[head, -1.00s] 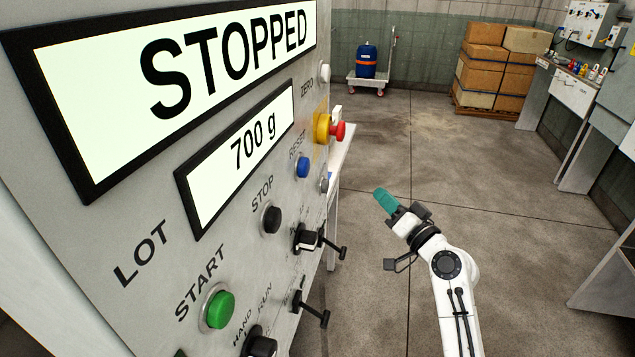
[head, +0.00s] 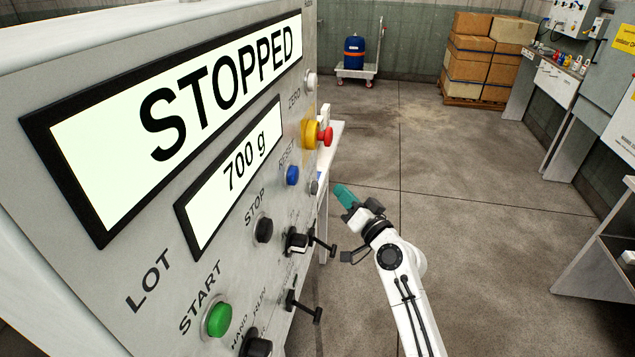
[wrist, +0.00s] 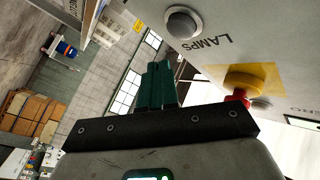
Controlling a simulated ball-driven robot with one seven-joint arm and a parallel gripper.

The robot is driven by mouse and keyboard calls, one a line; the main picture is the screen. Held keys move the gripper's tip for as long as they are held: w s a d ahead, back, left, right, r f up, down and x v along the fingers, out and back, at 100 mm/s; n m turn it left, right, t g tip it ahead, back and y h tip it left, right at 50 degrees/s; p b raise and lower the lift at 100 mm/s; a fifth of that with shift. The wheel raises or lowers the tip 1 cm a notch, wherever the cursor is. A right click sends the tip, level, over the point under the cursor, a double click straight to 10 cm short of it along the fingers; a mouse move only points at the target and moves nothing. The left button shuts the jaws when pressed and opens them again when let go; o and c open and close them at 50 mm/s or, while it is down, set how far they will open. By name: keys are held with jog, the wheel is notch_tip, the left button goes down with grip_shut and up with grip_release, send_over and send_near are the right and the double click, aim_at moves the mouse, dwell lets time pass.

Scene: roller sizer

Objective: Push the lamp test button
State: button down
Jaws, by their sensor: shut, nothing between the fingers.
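The lamp test button is a grey-white push button (wrist: 183,22) beside the word LAMPS at the top of the wrist view. In the head view a small grey button (head: 313,187) below the blue RESET button appears to be the same one; its label is not readable there. My gripper (head: 342,192) is just right of that button in the head view, its teal fingers pointing up and left. In the wrist view the fingers (wrist: 158,68) are together with nothing between them. Their tips are below and left of the button in the picture, apparently not touching it.
A red emergency stop (head: 325,136) on a yellow base sits near the gripper. The blue RESET button (head: 292,175), black STOP button (head: 264,229), green START button (head: 219,319) and lever handles (head: 322,245) share the panel. Open floor lies to the right.

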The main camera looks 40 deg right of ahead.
jog(key=shift+w+a, duration=0.7)
jog(key=shift+w, duration=0.15)
jog(key=shift+w, duration=0.1)
dwell(1.5)
jog(key=shift+w+a, duration=0.2)
jog(key=shift+a, duration=0.05)
jog(key=shift+w+a+p, duration=0.3)
jog(key=shift+w+p, duration=0.1)
jog(key=shift+w, duration=0.05)
dwell(1.0)
jog(key=shift+s+d+b, duration=0.55)
jog(key=shift+s+b, duration=0.05)
jog(key=shift+s, duration=0.15)
jog(key=shift+s+d+b, duration=0.8)
jog(key=shift+s, duration=0.2)
jog(key=shift+s+d+b, duration=0.75)
jog(key=shift+s+b, duration=0.05)
jog(key=shift+s, duration=0.2)
